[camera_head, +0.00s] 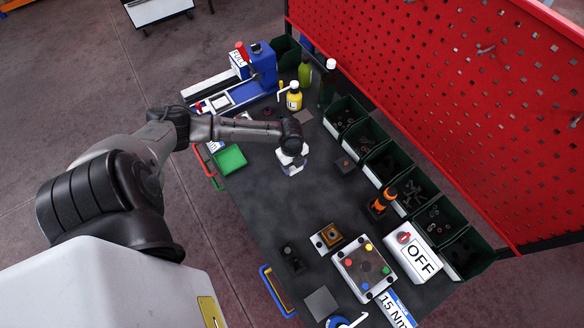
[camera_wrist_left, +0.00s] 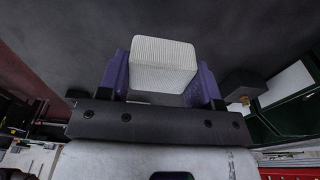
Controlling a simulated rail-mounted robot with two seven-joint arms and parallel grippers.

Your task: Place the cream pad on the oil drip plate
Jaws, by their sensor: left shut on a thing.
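The cream pad (camera_wrist_left: 162,66), a pale block with a fine ribbed surface, is between the purple fingers of my left gripper (camera_wrist_left: 160,80) in the left wrist view. The gripper is shut on it. In the head view my left gripper (camera_head: 293,166) is over the middle of the dark table, and the pad cannot be made out clearly there. A flat grey square plate (camera_head: 321,304) lies near the front edge, and a small brownish-grey plate (camera_head: 303,117) lies by the bottles. I cannot tell which is the oil drip plate. My right gripper is not in view.
Dark green bins (camera_head: 386,163) line the red pegboard (camera_head: 440,90). A button box (camera_head: 364,268) is at the front. The table's middle is mostly clear.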

